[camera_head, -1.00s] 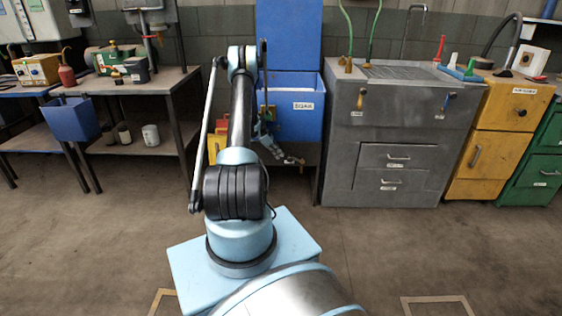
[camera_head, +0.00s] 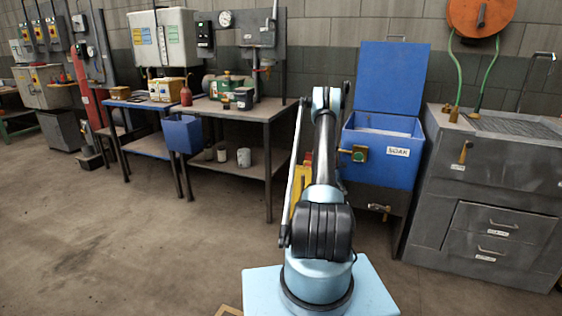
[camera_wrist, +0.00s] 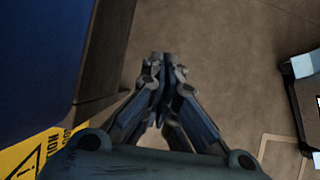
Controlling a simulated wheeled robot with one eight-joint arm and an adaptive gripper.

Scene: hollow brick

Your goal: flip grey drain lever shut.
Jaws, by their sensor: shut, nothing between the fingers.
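The blue soak tank (camera_head: 378,172) stands right of my arm in the head view, its lid raised. Beneath it is a small drain fitting (camera_head: 378,208) with a short greyish handle. It is too small to tell exactly how the lever sits. My gripper (camera_wrist: 162,58) is shut and empty in the wrist view, its fingertips together above the brown floor. The dark blue tank side (camera_wrist: 40,60) fills the left of that view. The lever cannot be made out there. In the head view my gripper is hidden behind the arm.
A yellow warning sign (camera_wrist: 30,152) is close at the lower left of the wrist view. A workbench (camera_head: 262,112) stands left of the tank. A grey cabinet (camera_head: 455,210) with an orange-brown handle (camera_head: 463,152) stands to the right. Floor at left is open.

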